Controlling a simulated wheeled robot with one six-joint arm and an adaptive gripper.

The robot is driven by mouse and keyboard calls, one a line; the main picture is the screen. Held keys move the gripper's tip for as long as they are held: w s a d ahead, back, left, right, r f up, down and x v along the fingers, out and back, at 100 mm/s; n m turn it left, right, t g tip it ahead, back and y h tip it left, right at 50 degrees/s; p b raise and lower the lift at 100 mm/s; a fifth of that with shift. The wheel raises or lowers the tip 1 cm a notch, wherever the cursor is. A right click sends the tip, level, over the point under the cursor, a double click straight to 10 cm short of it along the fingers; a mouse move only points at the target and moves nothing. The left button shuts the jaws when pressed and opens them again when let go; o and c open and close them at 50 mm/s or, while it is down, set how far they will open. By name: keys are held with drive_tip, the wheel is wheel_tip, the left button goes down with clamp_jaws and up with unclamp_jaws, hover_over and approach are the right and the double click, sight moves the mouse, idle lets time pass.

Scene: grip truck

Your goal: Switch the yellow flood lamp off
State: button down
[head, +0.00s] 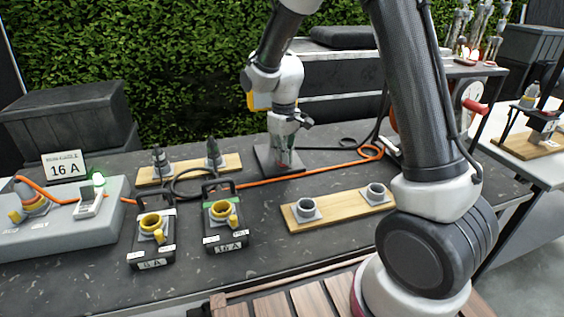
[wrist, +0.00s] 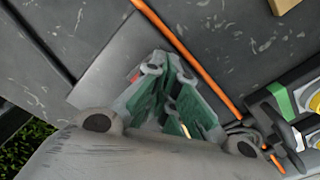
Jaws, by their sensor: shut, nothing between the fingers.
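The flood lamp (head: 253,101) shows as a small yellow patch behind my wrist in the head view; most of it is hidden, and I cannot tell if it is lit. Below it, a flat dark grey plate (head: 264,158) lies on the table, and it also shows in the wrist view (wrist: 103,88). My gripper (head: 286,160) points down over this plate, its fingers together and empty. In the wrist view the green-padded fingers (wrist: 166,65) are close over the plate, with a small red mark (wrist: 135,76) beside them. I cannot tell whether they touch anything, and no switch is clear.
An orange cable (head: 325,171) runs beside the plate. Two battery-like boxes with yellow sockets (head: 151,240) (head: 226,222) stand front left. A board with two grey sockets (head: 338,209) lies front right, and a board with two plugs (head: 190,170) behind left.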

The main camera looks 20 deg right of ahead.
drive_tip(key=shift+f, duration=0.35)
drive_tip(key=shift+r, duration=3.5)
